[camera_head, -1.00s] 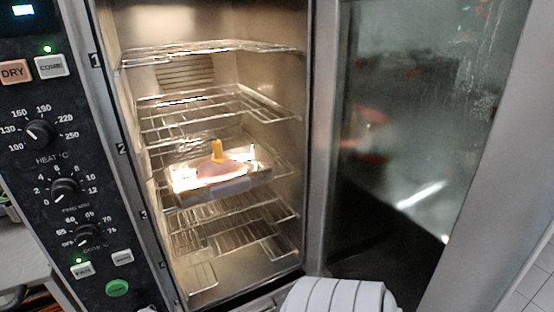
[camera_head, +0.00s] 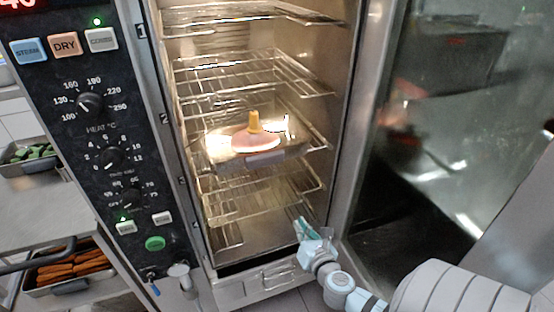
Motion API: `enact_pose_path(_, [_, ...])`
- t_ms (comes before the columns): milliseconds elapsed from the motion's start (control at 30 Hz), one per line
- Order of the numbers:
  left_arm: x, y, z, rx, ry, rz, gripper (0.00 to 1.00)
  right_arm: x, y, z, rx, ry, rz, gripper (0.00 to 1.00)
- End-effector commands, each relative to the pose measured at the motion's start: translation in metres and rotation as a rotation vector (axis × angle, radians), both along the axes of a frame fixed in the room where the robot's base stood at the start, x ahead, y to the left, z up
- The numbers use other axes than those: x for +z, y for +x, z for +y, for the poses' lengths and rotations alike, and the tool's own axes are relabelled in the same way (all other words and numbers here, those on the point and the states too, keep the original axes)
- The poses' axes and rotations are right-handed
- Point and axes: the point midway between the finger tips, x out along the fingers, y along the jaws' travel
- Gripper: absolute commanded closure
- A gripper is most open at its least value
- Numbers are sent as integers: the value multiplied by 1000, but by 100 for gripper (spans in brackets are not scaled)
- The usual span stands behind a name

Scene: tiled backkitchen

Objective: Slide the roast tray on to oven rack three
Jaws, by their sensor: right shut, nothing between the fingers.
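The roast tray (camera_head: 265,158) is a shallow metal tray inside the lit oven, level on the third rack from the top. It holds a pink roast (camera_head: 256,139) with a yellow upright piece on it. Glare hides part of the tray's left side. The third oven rack (camera_head: 316,143) shows as wire at the tray's right. My right gripper (camera_head: 301,227) is shut and empty, in front of the oven's lower right opening, lower than the tray and apart from it in the picture. My left gripper is not in view.
The oven door (camera_head: 440,110) stands open on the right. Wire racks lie above (camera_head: 250,75) and below (camera_head: 260,190) the tray. A control panel (camera_head: 100,130) flanks the left. A tray of orange food (camera_head: 68,265) and one of green food (camera_head: 35,152) are at far left.

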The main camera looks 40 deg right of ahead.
Motion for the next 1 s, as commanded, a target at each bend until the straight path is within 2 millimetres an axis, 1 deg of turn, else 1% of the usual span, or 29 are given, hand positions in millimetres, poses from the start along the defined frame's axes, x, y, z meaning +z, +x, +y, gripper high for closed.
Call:
enact_pose_path(33, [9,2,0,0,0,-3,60,47,8,6,50,-146,-40,100])
enact_pose_path(100, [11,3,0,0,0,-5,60,88,14,14,89,-304,-81,100])
enact_pose_path(133, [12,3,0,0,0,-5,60,99,16,16,98,-348,-92,100])
enact_pose_path(200, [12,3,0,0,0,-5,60,110,19,18,105,-398,-104,100])
enact_pose_path(267, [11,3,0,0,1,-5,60,111,24,17,106,-408,-106,100])
enact_pose_path(367, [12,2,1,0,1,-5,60,111,38,12,103,-404,-107,100])
enact_pose_path(700, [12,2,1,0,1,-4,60,109,107,-13,103,-399,-106,100])
enact_pose_path(800, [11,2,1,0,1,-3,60,108,124,-19,104,-399,-105,100])
enact_pose_path(900, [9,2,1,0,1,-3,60,108,138,-23,104,-397,-105,100])
enact_pose_path(1000, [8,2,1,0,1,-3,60,107,145,-26,104,-397,-104,100])
